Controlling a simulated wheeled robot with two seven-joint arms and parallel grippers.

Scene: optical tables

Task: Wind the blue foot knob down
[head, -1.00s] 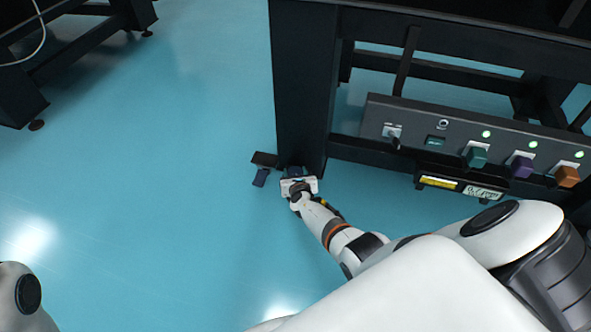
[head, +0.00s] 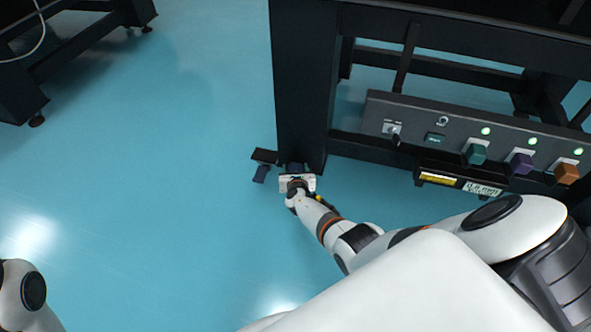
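My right arm reaches down to the foot of the black table leg (head: 303,90). My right gripper (head: 296,172) is at the base of that leg, on its near side. The gripper's white body and my wrist cover the spot, so the blue foot knob cannot be made out clearly and I cannot tell whether the fingers are shut on it. A small dark blue piece (head: 261,174) shows on the floor side, left of the gripper, below a black plate (head: 265,156) by the leg. My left gripper is out of view; only part of my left arm shows at the lower left.
A grey control panel (head: 470,133) with green, purple and orange knobs is on the table's lower frame at the right. A black box with a yellow label (head: 438,179) is below it. Another black frame (head: 18,95) stands at the upper left. The blue floor between is clear.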

